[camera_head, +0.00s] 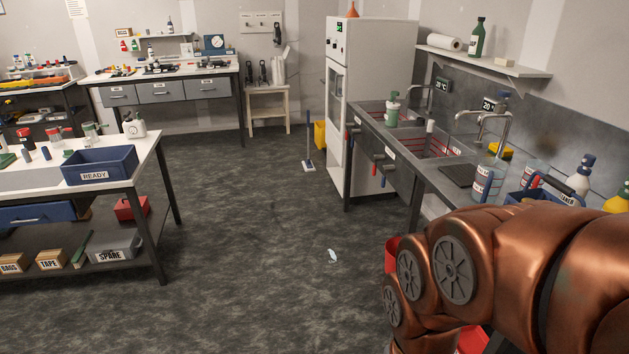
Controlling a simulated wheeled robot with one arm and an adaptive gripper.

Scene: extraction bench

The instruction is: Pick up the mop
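The mop (309,142) stands upright in the back of the room, left of the tall white cabinet. It has a thin blue handle and a pale head with blue on the floor. A yellow bucket (320,134) is beside it, partly hidden by the cabinet. My copper-coloured arm fills the lower right, far from the mop. My gripper is not in view.
Open dark floor (240,230) lies between the left workbench (150,185) and the sink bench (410,185) on the right. A small pale puddle or scrap (332,256) lies on the floor. A red container (392,250) shows beside my arm.

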